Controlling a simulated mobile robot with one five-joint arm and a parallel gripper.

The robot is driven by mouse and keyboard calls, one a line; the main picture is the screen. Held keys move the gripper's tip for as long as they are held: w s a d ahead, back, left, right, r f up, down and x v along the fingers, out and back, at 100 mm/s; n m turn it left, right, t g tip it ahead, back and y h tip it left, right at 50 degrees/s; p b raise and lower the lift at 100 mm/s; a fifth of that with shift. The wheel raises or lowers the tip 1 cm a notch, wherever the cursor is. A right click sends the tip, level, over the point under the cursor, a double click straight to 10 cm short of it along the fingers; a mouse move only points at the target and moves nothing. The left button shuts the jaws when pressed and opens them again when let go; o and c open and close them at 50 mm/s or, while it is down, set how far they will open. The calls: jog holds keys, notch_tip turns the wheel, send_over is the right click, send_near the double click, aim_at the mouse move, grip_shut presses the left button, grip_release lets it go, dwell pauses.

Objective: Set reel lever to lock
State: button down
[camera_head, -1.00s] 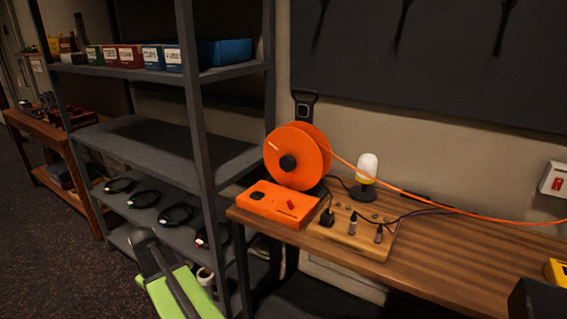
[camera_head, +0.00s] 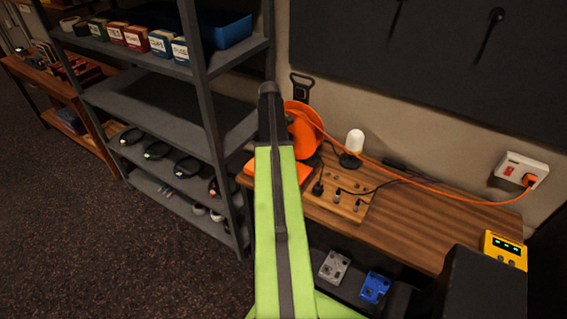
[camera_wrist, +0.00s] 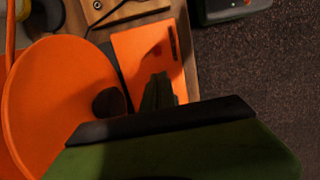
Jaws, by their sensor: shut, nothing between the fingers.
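The orange cable reel (camera_head: 303,130) stands on the wooden desk, partly hidden behind my raised green arm in the head view. The wrist view shows its round orange disc (camera_wrist: 45,105) with a dark hub knob (camera_wrist: 108,103). The flat orange control box (camera_head: 308,176) is mostly covered by my arm; it also shows in the wrist view (camera_wrist: 142,48) with a dark marking near one edge. My gripper (camera_wrist: 158,88) is shut and empty, over or in front of the box, beside the hub. I cannot make out the lever; contact cannot be told.
A wooden board (camera_head: 345,203) with plugs lies beside the box, and a white-topped lamp (camera_head: 354,143) stands behind it. The orange cable runs to a wall socket (camera_head: 521,168). A grey shelf rack (camera_head: 150,100) stands left.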

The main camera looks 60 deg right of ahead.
jog(key=f+b, duration=0.3)
jog(key=s+f+b, duration=0.1)
jog(key=f+b, duration=0.6)
jog(key=shift+s, duration=0.25)
